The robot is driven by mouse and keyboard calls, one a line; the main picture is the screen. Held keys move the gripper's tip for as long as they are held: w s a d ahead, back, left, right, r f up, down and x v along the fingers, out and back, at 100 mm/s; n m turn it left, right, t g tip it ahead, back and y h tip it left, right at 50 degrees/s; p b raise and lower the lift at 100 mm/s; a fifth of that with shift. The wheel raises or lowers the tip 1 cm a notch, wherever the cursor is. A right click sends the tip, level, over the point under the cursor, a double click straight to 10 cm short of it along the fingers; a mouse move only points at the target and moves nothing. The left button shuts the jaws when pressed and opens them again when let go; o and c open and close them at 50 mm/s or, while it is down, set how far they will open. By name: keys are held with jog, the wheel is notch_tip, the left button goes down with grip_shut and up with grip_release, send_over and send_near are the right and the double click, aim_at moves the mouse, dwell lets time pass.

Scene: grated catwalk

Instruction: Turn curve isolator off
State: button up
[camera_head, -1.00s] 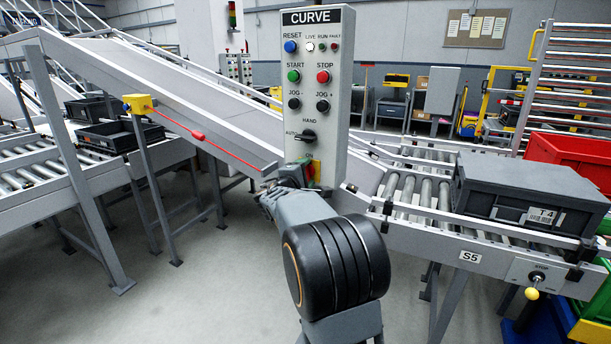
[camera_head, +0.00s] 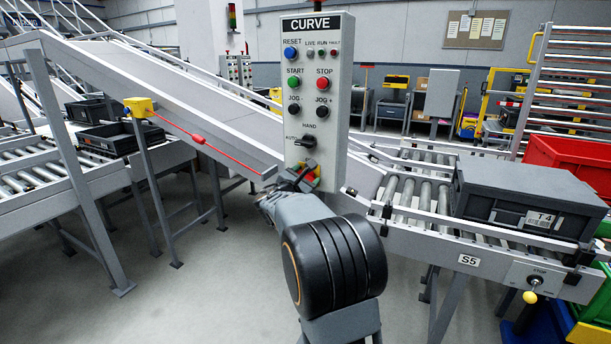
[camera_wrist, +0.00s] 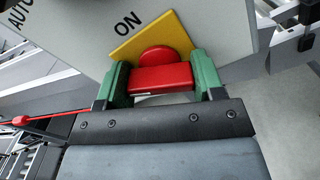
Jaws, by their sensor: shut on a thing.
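The curve isolator is a red handle with a round red hub on a yellow plate (camera_head: 316,184), low on the grey CURVE panel (camera_head: 318,95). In the wrist view the red handle (camera_wrist: 161,79) sits between the green fingers of my gripper (camera_wrist: 160,82), which is shut on it. An ON label (camera_wrist: 127,24) shows above the yellow plate, tilted in this view. In the head view my gripper (camera_head: 296,183) reaches the isolator and hides part of it. The LIVE lamp (camera_head: 310,52) is dark.
Above the isolator are a black selector knob (camera_head: 306,141) and several push buttons. A red pull cord (camera_head: 228,156) runs from a yellow box (camera_head: 139,107) towards the panel. A roller conveyor (camera_head: 415,192) with a grey tote (camera_head: 525,194) stands to the right.

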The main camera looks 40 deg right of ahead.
jog(key=n+p, duration=0.2)
jog(key=n, duration=0.2)
jog(key=shift+r+n, duration=0.1)
jog(key=shift+n, duration=0.2)
dwell(0.4)
jog(key=o, duration=0.9)
jog(key=v, duration=1.3)
jog(key=shift+s+a, duration=0.2)
jog(key=shift+a, duration=0.15)
